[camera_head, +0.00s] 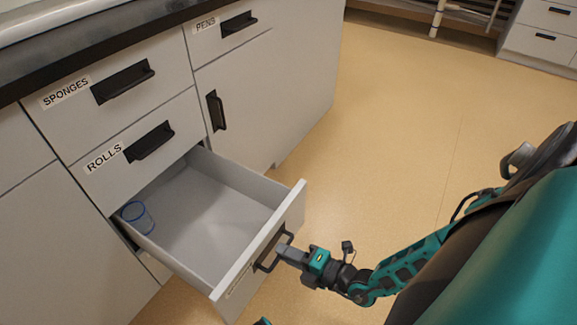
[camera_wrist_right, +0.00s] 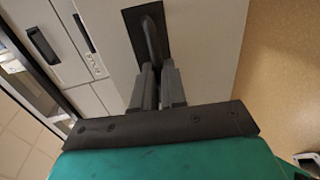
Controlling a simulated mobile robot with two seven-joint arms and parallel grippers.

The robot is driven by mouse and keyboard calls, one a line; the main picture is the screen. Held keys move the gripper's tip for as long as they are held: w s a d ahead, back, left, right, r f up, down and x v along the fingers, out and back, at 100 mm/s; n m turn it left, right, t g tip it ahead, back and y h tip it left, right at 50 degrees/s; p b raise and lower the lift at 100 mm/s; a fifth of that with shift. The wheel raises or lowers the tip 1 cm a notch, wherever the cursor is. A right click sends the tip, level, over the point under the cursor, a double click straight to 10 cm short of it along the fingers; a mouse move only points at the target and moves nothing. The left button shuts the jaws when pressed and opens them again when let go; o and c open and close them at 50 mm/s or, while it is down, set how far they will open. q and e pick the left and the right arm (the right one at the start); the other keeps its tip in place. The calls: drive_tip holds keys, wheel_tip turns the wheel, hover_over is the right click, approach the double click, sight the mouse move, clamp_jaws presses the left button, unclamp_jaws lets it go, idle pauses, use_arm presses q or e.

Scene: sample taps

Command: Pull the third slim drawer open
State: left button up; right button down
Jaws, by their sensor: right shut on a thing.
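The third slim drawer (camera_head: 215,215), below the one labelled ROLLS, stands pulled well out of the cabinet in the head view. Its front carries a black bar handle (camera_head: 268,250) and a label too oblique to read. My right gripper (camera_head: 282,252) is shut on this handle from the front. In the right wrist view, its two fingers (camera_wrist_right: 158,85) close around the handle bar (camera_wrist_right: 150,40). A small clear, blue-rimmed cup (camera_head: 138,216) is in the drawer at its back left. My left gripper is not in view.
The drawers labelled SPONGES (camera_head: 122,82), ROLLS (camera_head: 150,141) and PENS (camera_head: 238,24) are shut. A cabinet door (camera_head: 255,105) beside the open drawer is shut. The yellow floor (camera_head: 410,130) to the right is clear.

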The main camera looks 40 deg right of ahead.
drive_tip(key=shift+a, duration=0.2)
drive_tip(key=c, duration=1.2)
unclamp_jaws()
drive_tip(key=shift+d, duration=0.15)
